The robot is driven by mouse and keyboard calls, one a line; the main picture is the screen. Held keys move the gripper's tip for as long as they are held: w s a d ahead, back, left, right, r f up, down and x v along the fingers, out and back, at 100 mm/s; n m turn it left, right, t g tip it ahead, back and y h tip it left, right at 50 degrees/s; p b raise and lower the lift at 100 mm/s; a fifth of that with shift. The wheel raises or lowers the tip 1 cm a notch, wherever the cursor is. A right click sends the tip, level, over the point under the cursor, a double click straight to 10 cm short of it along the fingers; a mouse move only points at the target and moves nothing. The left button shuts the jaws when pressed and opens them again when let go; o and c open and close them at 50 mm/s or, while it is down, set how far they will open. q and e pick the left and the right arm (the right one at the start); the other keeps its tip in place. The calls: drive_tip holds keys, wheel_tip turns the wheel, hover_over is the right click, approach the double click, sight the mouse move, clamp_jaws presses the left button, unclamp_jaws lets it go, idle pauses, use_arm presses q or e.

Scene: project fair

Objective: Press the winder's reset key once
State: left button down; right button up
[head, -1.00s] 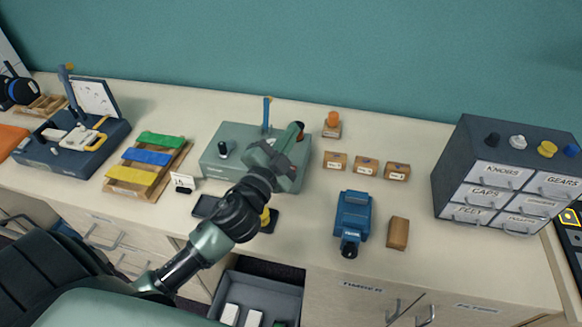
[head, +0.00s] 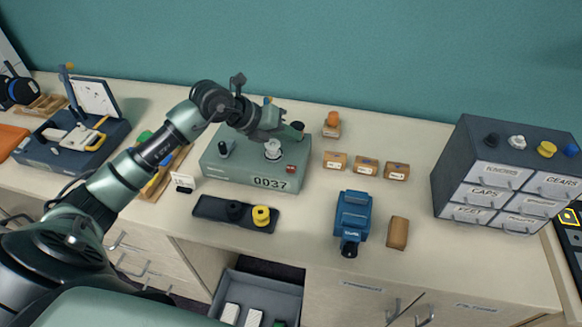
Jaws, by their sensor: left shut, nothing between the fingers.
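The winder (head: 225,172) is a grey-green box on the bench with a counter reading 0037 on its front. A small red key (head: 291,169), which looks like the reset key, sits on its top near the front right. A pale spindle (head: 273,152) and a black knob (head: 224,149) also stand on its top. My left gripper (head: 284,131) is shut and empty over the back right of the winder, behind the red key and apart from it. The gripper hides part of the winder's back edge. My right gripper is out of view.
A dark tray (head: 210,208) with black and yellow spools lies in front of the winder. Several small boxes (head: 366,166), a blue device (head: 353,215) and a drawer cabinet (head: 452,165) stand to the right. Coloured strips lie left, partly behind my arm.

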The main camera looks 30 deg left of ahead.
sight(288, 170)
use_arm(q)
drive_tip(key=shift+a+f, duration=0.1)
drive_tip(key=shift+a, duration=0.45)
drive_tip(key=shift+f, duration=0.1)
wheel_tip(288, 170, down, 9)
drive_tip(key=b, duration=0.6)
idle(1.8)
drive_tip(key=shift+f+b, duration=0.2)
drive_tip(key=shift+b, duration=0.1)
drive_tip(key=shift+f+b, duration=0.45)
drive_tip(key=shift+f, duration=0.1)
idle(0.5)
drive_tip(key=shift+r, duration=0.1)
drive_tip(key=shift+d+r+p, duration=0.1)
drive_tip(key=shift+r+p, duration=0.55)
drive_tip(key=shift+r, duration=0.2)
